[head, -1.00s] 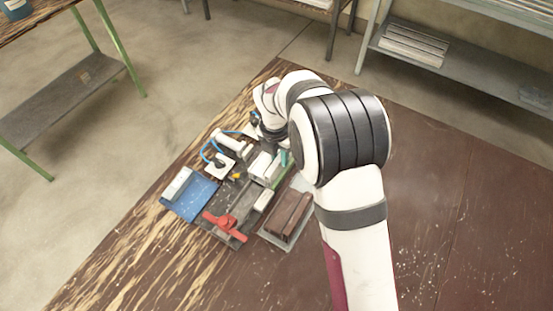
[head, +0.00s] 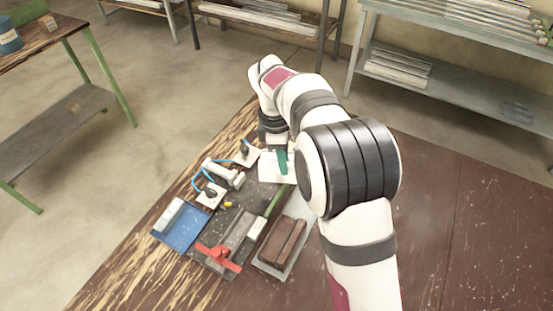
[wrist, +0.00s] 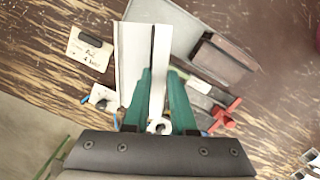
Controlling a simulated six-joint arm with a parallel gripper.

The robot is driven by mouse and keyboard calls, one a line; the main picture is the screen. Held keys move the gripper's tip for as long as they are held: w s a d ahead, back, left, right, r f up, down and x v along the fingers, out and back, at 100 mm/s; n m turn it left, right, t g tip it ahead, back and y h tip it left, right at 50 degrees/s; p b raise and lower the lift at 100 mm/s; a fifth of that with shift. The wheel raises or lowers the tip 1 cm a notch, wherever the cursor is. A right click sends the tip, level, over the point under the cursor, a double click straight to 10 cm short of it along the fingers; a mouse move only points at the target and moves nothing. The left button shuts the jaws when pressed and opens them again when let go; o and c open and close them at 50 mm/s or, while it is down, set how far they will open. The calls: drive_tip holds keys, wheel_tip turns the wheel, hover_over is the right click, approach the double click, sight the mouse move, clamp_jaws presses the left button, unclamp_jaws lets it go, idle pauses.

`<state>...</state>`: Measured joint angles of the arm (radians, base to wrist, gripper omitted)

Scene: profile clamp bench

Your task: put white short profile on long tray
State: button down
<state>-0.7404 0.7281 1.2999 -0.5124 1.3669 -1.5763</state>
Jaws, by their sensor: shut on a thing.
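My gripper (wrist: 162,80) has green fingers and is shut on a white profile (wrist: 158,60); the green fingertips also show in the head view (head: 282,160). The held white profile shows in the head view (head: 268,167), beyond the far end of the dark clamp fixture. In the wrist view a broad white face (wrist: 129,62) lies left of a dark line; I cannot tell whether it is part of the same piece. A grey tray (head: 268,268) bearing brown profiles (head: 282,242) lies right of the fixture, and shows in the wrist view (wrist: 168,18).
A blue tray (head: 186,238) with a white piece (head: 169,213) lies left of the fixture. A red clamp handle (head: 218,254) is at the fixture's near end. The table's right side is clear.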

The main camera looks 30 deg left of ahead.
drive_tip(key=m, duration=0.2)
drive_tip(key=d+m, duration=0.1)
drive_tip(key=m, duration=0.2)
drive_tip(key=w+m+g, duration=0.1)
drive_tip(key=m, duration=0.1)
drive_tip(key=shift+w+d+f, duration=0.1)
drive_tip(key=shift+d+f, duration=0.05)
drive_tip(key=shift+f, duration=0.15)
drive_tip(key=m, duration=0.5)
drive_tip(key=shift+w+d+f, duration=0.2)
drive_tip(key=shift+w+d, duration=0.1)
drive_tip(key=shift+d, duration=0.1)
drive_tip(key=m, duration=0.4)
drive_tip(key=shift+w+d+f+m+g+y, duration=0.15)
drive_tip(key=shift+w+d+m+g+y, duration=0.15)
drive_tip(key=shift+w+d+m+g, duration=0.1)
drive_tip(key=m, duration=0.4)
drive_tip(key=d+m, duration=0.1)
drive_tip(key=shift+w+f+m+y, duration=0.25)
drive_tip(key=shift+w+m+y, duration=0.05)
drive_tip(key=shift+m, duration=0.1)
drive_tip(key=shift+f, duration=3.5)
drive_tip(key=c, duration=0.7)
unclamp_jaws()
drive_tip(key=shift+o, duration=0.2)
